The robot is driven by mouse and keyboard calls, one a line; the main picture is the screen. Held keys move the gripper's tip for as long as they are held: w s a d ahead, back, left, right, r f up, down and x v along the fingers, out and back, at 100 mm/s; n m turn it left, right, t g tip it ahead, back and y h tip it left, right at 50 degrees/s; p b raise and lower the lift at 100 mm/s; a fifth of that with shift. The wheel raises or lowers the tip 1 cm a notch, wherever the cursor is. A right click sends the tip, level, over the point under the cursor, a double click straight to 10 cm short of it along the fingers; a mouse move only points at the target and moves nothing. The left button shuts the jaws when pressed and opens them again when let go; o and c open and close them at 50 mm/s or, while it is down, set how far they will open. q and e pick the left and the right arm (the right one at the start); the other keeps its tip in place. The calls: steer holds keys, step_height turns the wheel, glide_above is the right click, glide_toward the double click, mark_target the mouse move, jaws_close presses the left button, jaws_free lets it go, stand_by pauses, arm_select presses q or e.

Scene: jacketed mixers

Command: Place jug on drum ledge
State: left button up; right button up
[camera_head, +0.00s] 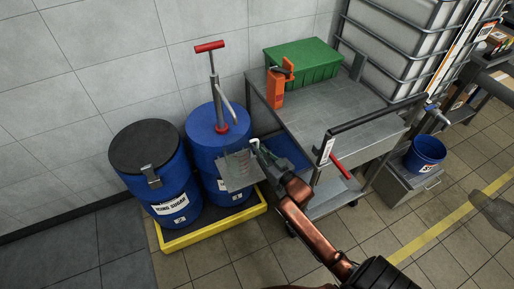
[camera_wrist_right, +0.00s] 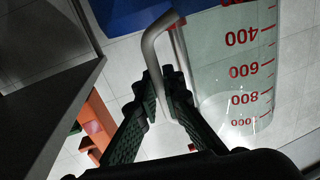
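The clear jug (camera_head: 237,172) with red volume marks shows large in the right wrist view (camera_wrist_right: 245,70). My right gripper (camera_head: 257,147) is shut on the jug's handle, which passes between its fingers in the right wrist view (camera_wrist_right: 158,85). The jug is held in front of the blue drum with the red-handled pump (camera_head: 205,150); I cannot tell whether it touches the drum. A second blue drum (camera_head: 165,185) with a black lid stands to the left. Both drums stand on a yellow-edged ledge (camera_head: 208,233), partly hidden by them. My left gripper is not in view.
A grey cart (camera_head: 325,105) stands right of the drums, with an orange holder (camera_head: 276,88) and a green crate (camera_head: 303,62) on top. A blue bucket (camera_head: 425,153) sits on a grey cabinet farther right. Tiled floor lies open in front of the ledge.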

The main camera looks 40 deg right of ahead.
steer(key=o, duration=0.4)
steer(key=shift+o, duration=0.2)
steer(key=shift+s+r, duration=0.1)
